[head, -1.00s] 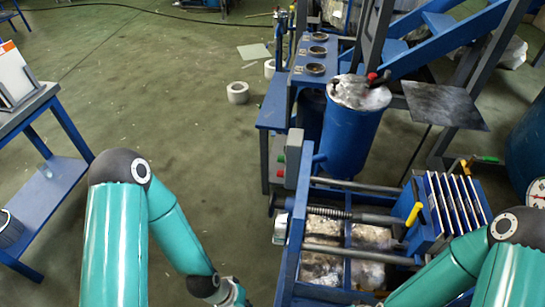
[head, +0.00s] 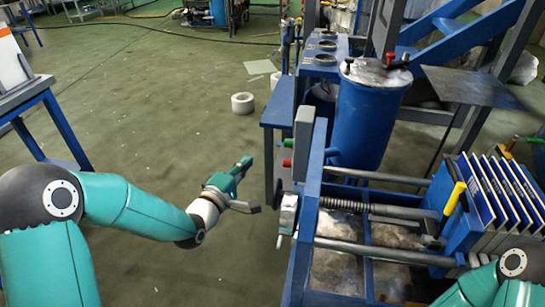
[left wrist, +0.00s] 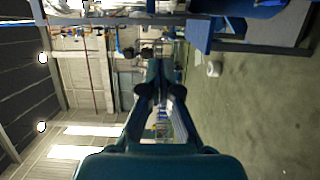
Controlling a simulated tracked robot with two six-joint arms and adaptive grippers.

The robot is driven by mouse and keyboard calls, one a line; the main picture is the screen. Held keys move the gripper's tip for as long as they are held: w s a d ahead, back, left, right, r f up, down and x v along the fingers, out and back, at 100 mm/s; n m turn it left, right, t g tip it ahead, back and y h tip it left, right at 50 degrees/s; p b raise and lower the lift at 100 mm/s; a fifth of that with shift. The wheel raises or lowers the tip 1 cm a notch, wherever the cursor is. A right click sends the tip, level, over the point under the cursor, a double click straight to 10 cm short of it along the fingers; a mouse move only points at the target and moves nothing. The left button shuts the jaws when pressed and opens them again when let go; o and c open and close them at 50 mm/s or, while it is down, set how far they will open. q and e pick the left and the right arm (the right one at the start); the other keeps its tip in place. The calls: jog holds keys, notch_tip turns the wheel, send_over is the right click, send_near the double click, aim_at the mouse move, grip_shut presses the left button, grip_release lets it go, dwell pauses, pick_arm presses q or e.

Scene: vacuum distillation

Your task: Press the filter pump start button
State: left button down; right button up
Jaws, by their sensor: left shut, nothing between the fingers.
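A grey control box (head: 304,136) stands at the near end of the blue filter press frame (head: 312,190). A green button (head: 288,143) sits on its left side, above a red button (head: 287,162). My left gripper (head: 247,162) is shut and empty, to the left of the box, with a visible gap between its tips and the buttons. Its shut fingers also show in the left wrist view (left wrist: 155,66); I cannot make out the buttons there. My right arm shows at the lower right of the head view, but its gripper is out of view.
The press has white plates (head: 497,190) and a yellow handle (head: 453,198). A blue tank (head: 368,115) stands behind it. A blue bench (head: 279,105) is just beyond the box. The floor left of the press is clear.

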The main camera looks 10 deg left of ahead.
aim_at(290, 143)
pick_arm(q)
jog(key=shift+r, duration=0.15)
jog(key=shift+w, duration=0.15)
jog(key=w+d+p, duration=0.1)
jog(key=w+d, duration=0.5)
jog(key=w, duration=0.3)
jog(key=shift+w+d, duration=0.2)
jog(key=shift+d, duration=0.05)
dwell(0.3)
